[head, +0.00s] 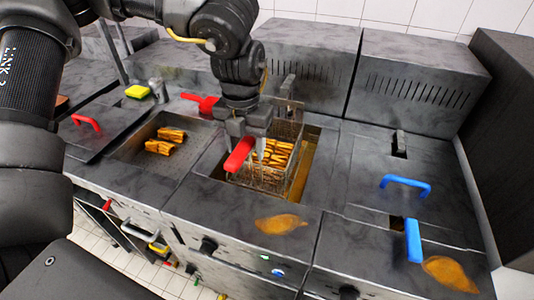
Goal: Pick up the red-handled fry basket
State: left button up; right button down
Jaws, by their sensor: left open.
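The fry basket (262,180) is a wire mesh basket with fries in it, sitting in the middle fryer well. Its red handle (239,155) sticks up at the basket's front left. My left gripper (247,133) is open, pointing down just above and behind the red handle. I cannot tell from this view whether the fingers touch the handle. The gripper hides part of the basket's back and the handle's upper end. My right gripper is not in view.
A tray (127,154) with pieces of fried food is on the left. A red-handled lid (86,122), a yellow sponge (137,92) and a blue handle (405,184) are nearby. Another blue handle (413,240) stands at the right fryer. Oil stains (282,224) mark the front ledge.

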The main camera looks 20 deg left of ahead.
pick_arm(q)
jog(key=shift+c, duration=1.2)
grip_shut()
jog(key=shift+r, duration=0.2)
